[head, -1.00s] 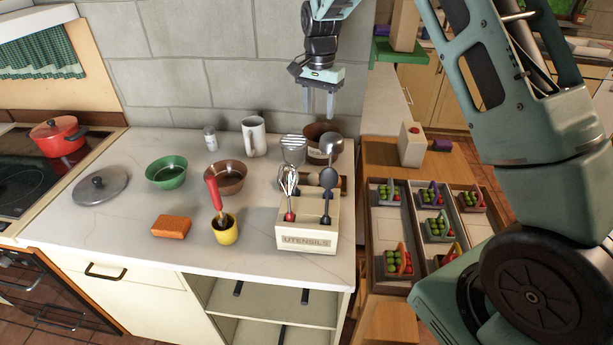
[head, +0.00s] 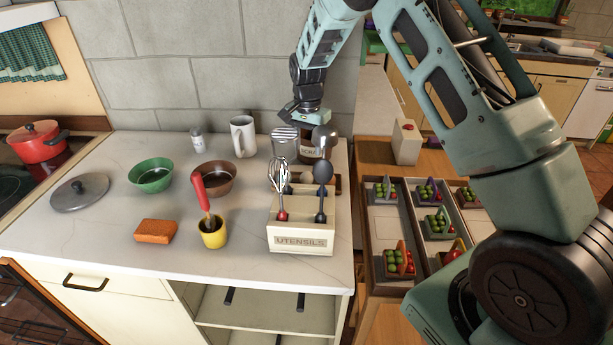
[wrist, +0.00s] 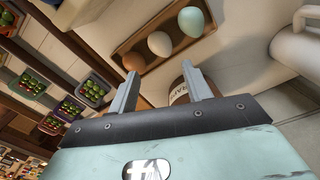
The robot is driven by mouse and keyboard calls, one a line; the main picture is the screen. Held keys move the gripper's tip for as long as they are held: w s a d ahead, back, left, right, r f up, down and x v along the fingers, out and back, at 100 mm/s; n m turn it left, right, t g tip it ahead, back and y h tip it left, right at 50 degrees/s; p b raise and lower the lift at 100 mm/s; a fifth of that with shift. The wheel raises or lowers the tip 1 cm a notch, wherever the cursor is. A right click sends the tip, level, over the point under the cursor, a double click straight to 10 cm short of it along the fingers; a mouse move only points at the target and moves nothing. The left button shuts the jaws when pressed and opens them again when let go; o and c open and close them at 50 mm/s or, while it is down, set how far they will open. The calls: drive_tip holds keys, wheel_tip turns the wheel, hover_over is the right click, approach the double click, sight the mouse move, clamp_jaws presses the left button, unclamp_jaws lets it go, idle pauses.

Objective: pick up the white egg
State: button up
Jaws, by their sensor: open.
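The white egg (wrist: 160,43) lies in a brown wooden tray (wrist: 124,43) in the wrist view. It sits between a brown egg (wrist: 134,61) and a pale blue egg (wrist: 191,21). My gripper (wrist: 161,74) is open and empty, and its two fingers point toward the tray with the white egg just ahead of the gap. In the head view my wrist is low over the back right of the counter, and the fingers are hidden behind the utensils.
A labelled jar (wrist: 179,95) is close by the fingers. The cream utensil box (head: 301,238) with its upright tools stands in front of my gripper. A white mug (head: 243,137) and a brown bowl (head: 215,179) are to the left. Small produce crates (head: 400,262) lie at right.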

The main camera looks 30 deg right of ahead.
sight(307, 173)
wheel_tip(307, 173, down, 6)
drive_tip(key=shift+r+p, duration=0.1)
drive_tip(key=shift+p, duration=0.75)
drive_tip(key=shift+a+f+p, duration=0.15)
drive_tip(key=shift+f+p, duration=1.35)
drive_tip(key=shift+f, duration=1.15)
drive_tip(key=c, duration=0.5)
